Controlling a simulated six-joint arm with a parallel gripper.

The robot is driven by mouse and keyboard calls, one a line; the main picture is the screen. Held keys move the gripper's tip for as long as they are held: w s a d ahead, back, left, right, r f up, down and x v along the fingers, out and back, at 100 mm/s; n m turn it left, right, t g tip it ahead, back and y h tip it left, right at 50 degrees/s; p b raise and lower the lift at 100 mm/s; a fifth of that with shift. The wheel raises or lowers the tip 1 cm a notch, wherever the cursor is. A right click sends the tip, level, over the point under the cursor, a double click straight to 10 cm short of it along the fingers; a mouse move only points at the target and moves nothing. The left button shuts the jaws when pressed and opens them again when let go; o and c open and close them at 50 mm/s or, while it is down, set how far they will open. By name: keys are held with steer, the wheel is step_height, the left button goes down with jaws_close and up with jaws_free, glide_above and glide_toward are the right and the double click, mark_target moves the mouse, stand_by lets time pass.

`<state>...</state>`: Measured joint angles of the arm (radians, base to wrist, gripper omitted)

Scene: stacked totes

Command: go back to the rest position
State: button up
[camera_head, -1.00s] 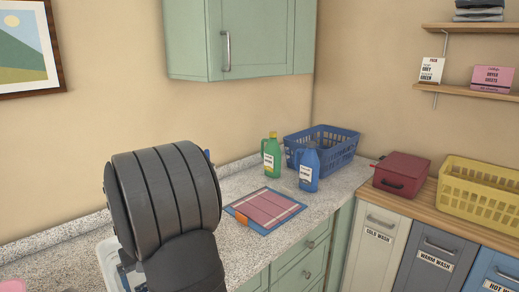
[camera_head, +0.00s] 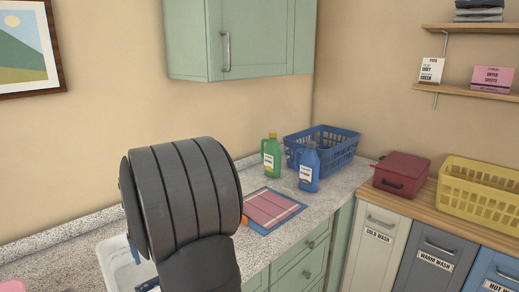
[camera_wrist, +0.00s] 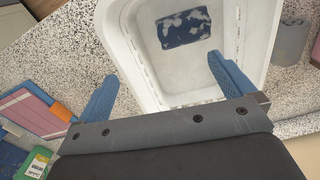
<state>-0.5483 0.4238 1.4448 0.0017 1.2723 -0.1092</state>
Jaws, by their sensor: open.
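My gripper (camera_wrist: 165,90) shows in the wrist view with its two blue fingers spread apart and nothing between them. It is above the counter, near a white tub (camera_wrist: 145,80). A dark blue patch with pale marks (camera_wrist: 185,28) lies on the tub's floor; I cannot tell what it is. In the head view my dark arm covers most of the tub (camera_head: 122,262), and the fingertips are hidden there.
A green bottle (camera_head: 271,157) and a blue bottle (camera_head: 309,168) stand by a blue basket (camera_head: 345,155). A pink-and-blue folded item (camera_head: 272,210) lies on the counter. A red box (camera_head: 401,174) and yellow basket (camera_head: 480,190) sit right. A grey cup-like object (camera_wrist: 290,40) stands beside the tub.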

steer(key=w+d+f+m, duration=0.3)
steer(key=w+d, duration=0.1)
steer(key=d, duration=0.5)
steer(key=w+d+f+m, duration=0.3)
steer(key=w+d+m, duration=0.1)
steer(key=d, duration=0.4)
steer(key=w+d+f+m, duration=0.3)
steer(key=w+d, duration=0.1)
steer(key=d, duration=0.5)
steer(key=shift+d+f+m, duration=0.15)
steer(key=shift+d+m, duration=0.2)
steer(key=shift+m, duration=0.05)
steer(key=a+r+n, duration=0.3)
steer(key=a, duration=0.6)
steer(key=a+r+n, duration=0.3)
steer(key=a+r, duration=0.1)
steer(key=a, duration=0.6)
steer(key=shift+n, duration=0.3)
steer(key=shift+s+d+r, duration=0.1)
